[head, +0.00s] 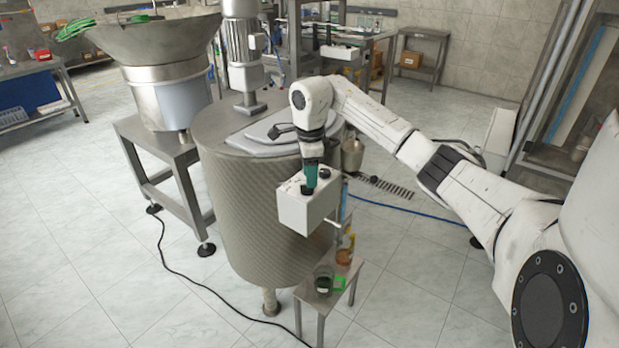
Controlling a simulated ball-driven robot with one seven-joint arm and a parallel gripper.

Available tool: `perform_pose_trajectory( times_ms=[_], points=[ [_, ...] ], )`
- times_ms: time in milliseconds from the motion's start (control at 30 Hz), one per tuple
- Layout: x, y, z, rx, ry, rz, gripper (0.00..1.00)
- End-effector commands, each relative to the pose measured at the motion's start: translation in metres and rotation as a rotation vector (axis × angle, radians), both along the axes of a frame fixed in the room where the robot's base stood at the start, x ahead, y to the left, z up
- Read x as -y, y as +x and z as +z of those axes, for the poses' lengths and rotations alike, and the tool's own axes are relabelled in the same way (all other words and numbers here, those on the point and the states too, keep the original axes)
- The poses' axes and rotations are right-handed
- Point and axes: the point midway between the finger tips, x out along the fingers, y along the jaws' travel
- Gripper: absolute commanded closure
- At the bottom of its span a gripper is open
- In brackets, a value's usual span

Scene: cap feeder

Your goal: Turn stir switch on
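A white control box (305,213) is mounted on the front right side of the large tank. A dark round knob (323,174) shows on its top face at the right. My arm reaches in from the right and points down over the box. My gripper (308,190), below a teal section, is at the left part of the box's top face. A dark shape there may be the fingertips or a second knob; I cannot tell which. The gripper hides that part of the panel. Whether it touches a switch, and which switch is for stirring, cannot be seen.
The large tank (250,200) stands behind the box, with a lid and a motor (243,50) on top. A small metal stand (335,285) with jars is below the box. A bowl feeder (155,50) stands at left. A black cable crosses the floor.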

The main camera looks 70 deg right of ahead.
Motion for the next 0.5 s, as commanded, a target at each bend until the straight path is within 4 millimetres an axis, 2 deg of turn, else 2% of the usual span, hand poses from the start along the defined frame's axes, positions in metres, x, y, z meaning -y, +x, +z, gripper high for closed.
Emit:
perform_pose_trajectory(
  times_ms=[200, 500],
  points=[
    [0.000, 0.000, -0.019, 0.001, 0.002, -0.001, 0.61],
    [0.000, 0.000, -0.022, 0.001, 0.000, 0.000, 0.61]
  ],
)
